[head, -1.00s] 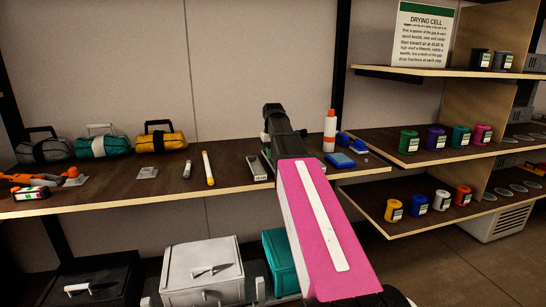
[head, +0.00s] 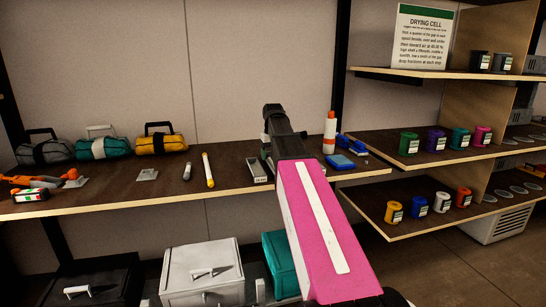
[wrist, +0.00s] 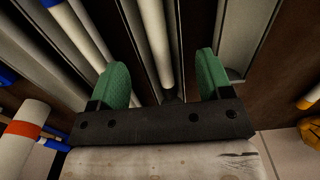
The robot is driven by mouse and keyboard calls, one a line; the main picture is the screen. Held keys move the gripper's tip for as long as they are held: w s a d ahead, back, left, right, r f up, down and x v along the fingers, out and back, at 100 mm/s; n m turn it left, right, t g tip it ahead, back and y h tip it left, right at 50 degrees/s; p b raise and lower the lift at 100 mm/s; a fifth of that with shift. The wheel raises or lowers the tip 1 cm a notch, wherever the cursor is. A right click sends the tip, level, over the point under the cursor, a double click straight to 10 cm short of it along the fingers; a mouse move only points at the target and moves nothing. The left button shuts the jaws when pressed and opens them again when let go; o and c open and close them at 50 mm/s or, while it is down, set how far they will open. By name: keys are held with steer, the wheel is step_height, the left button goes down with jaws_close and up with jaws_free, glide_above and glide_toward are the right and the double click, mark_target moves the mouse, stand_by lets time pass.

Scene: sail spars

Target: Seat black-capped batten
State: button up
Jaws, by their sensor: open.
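In the wrist view, a white batten (wrist: 154,40) with a dark cap (wrist: 170,96) at its near end lies lengthwise between my fingers. Its far end is out of frame. My gripper (wrist: 161,75) is open, with one green fingertip on each side of the batten and a gap on both sides. The batten lies along a dark strip between grey channels (wrist: 240,40); I cannot tell whether it sits in a slot.
In the head view, a yellow-tipped rod (head: 208,170) and a short grey rod (head: 187,171) lie on the shelf (head: 110,195). Blue items (head: 340,160) are right of my wrist.

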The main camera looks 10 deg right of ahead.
step_height(320, 180, up, 7)
steer(key=shift+r, duration=0.2)
stand_by(0.6)
